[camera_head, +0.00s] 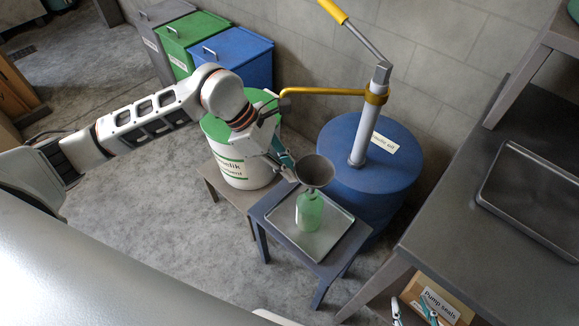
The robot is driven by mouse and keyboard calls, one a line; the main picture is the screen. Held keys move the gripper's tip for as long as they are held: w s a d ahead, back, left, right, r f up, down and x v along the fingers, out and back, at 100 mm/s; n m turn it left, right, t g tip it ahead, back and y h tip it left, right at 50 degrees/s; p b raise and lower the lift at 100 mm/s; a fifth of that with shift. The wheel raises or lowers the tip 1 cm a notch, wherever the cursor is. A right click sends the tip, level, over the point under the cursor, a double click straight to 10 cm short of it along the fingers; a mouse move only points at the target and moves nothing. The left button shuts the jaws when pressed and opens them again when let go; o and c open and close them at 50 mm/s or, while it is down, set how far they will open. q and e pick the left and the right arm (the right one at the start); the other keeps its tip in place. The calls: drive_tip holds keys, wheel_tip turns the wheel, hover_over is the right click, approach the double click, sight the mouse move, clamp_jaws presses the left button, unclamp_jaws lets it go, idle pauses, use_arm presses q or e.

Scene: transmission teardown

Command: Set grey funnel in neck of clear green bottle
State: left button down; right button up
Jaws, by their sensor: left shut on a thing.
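The grey funnel (314,170) is upright, wide mouth up, over the clear green bottle (309,212). My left gripper (290,164) is shut on the funnel's left side. The funnel's cone covers the bottle's neck from this angle, so I cannot tell whether its spout is inside the neck or just above it. The bottle stands upright on a metal tray (279,230) on a small blue-grey table (262,232). My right gripper (413,310) shows only its fingertips at the bottom edge, spread apart with nothing seen between them.
A blue drum (395,165) with a pump and yellow spout stands behind the tray. A white bucket with a green lid (232,165) stands to the left. A workbench (455,215) is at right, with a pump seals box (437,303) below. Lidded bins (235,55) stand at back.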

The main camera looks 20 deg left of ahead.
use_arm(q)
drive_tip(key=shift+f+b, duration=0.7)
drive_tip(key=shift+f, duration=1.6)
use_arm(e)
drive_tip(key=shift+s+f, duration=0.35)
drive_tip(key=shift+f, duration=0.25)
drive_tip(key=shift+s+f, duration=0.3)
drive_tip(key=shift+f, duration=0.3)
idle(0.7)
use_arm(q)
drive_tip(key=c, duration=2)
unclamp_jaws()
drive_tip(key=shift+o, duration=0.2)
drive_tip(key=o, duration=0.5)
drive_tip(key=shift+o, duration=0.2)
drive_tip(key=shift+r, duration=0.15)
use_arm(e)
drive_tip(key=shift+r, duration=0.1)
use_arm(q)
wheel_tip(320, 180, up, 7)
drive_tip(key=p, duration=0.4)
use_arm(e)
drive_tip(key=w+r, duration=0.3)
drive_tip(key=r, duration=0.3)
drive_tip(key=shift+r+t, duration=0.3)
drive_tip(key=shift+r, duration=0.05)
